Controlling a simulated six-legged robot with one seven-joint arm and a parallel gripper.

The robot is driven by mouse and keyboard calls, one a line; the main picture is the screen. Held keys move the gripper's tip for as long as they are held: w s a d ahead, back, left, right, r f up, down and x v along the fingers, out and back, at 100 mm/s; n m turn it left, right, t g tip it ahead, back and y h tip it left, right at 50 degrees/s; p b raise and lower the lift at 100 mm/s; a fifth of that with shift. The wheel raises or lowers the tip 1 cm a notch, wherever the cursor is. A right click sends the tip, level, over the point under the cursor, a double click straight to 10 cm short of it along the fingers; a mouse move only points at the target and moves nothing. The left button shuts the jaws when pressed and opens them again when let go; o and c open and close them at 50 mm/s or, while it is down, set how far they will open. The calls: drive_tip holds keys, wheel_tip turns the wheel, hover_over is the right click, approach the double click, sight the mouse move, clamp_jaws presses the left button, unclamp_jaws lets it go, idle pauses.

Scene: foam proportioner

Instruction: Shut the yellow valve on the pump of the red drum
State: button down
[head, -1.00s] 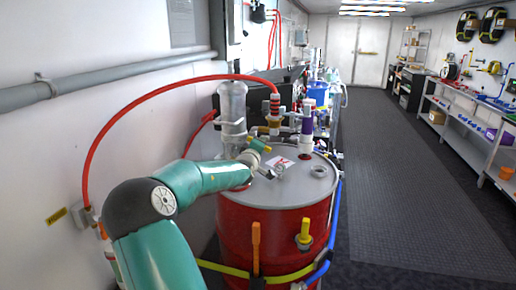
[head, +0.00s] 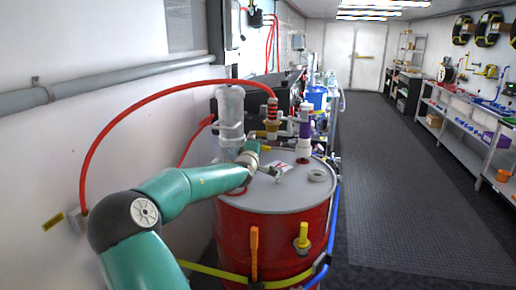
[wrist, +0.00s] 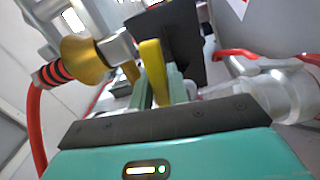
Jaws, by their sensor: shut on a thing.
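The red drum (head: 270,235) stands upright with a grey lid. Its pump, with a brass and red-striped fitting (head: 272,118) and a red hose, rises from the back of the lid. My gripper (wrist: 161,84) is at the pump, just above the lid. In the wrist view its fingers are shut on the yellow valve handle (wrist: 151,62), which stands up between them. The brass fitting (wrist: 82,58) shows left of the handle. In the head view my wrist and the pump hide most of the grip, and only a bit of yellow shows there.
A clear cylinder (head: 230,118) stands close behind my forearm. A purple-banded fitting (head: 304,130) stands on the lid to the right. Orange (head: 254,245) and yellow (head: 302,238) handles hang on the drum's front. The floor to the right (head: 415,200) is clear.

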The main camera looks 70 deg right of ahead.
drive_tip(key=c, duration=1.6)
unclamp_jaws()
drive_tip(key=shift+a, duration=0.1)
drive_tip(key=a, duration=0.4)
drive_tip(key=s+a, duration=0.1)
drive_tip(key=a, duration=0.4)
drive_tip(key=s+a, duration=0.1)
drive_tip(key=a, duration=0.3)
drive_tip(key=shift+a, duration=0.25)
